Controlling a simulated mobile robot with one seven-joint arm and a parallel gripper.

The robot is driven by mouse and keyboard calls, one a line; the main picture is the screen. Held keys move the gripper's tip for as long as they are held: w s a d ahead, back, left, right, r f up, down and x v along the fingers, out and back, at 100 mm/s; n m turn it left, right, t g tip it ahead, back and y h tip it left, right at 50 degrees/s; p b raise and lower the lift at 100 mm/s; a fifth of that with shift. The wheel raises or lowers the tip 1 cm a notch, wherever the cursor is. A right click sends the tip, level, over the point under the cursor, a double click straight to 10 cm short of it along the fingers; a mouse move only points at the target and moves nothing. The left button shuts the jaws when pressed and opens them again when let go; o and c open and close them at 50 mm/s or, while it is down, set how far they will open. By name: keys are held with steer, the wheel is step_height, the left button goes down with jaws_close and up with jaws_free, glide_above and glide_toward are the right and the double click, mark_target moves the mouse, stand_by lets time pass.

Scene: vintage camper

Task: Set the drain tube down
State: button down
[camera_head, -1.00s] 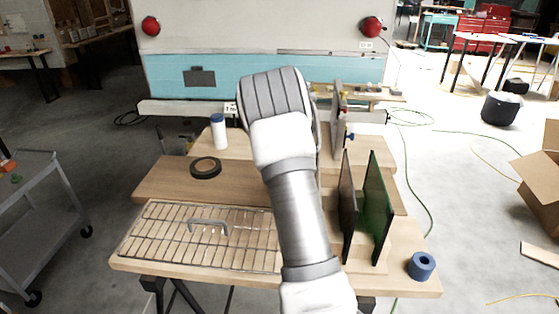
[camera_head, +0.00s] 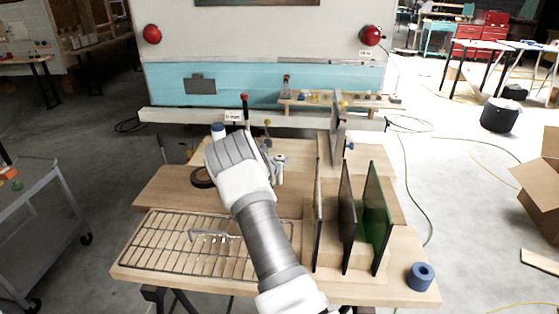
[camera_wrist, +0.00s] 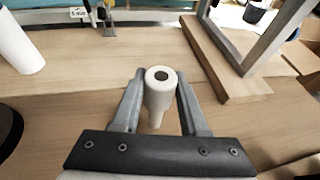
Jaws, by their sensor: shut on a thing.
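The drain tube (camera_wrist: 157,92) is a white, bottle-shaped tube with a dark hole in its top. My gripper (camera_wrist: 160,100) is shut on it, one finger on each side, and it stands roughly upright between them. In the head view my gripper (camera_head: 274,172) is over the middle of the wooden bench, mostly hidden by my wrist. A pale piece beside it seems to be the tube.
A white bottle with a blue cap (camera_head: 218,131) and a dark tape roll (camera_head: 201,177) are left of my wrist. A wire rack (camera_head: 165,243) lies at front left. Upright panels (camera_head: 376,215) and a blue roll (camera_head: 420,276) are at right. An upright frame (camera_wrist: 262,40) stands beyond the tube.

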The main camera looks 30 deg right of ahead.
steer(key=shift+r, duration=0.1)
steer(key=shift+f+b, duration=0.3)
steer(key=shift+b, duration=0.05)
steer(key=shift+c, duration=2.2)
jaws_free()
steer(key=shift+r, duration=0.1)
steer(key=shift+r, duration=0.1)
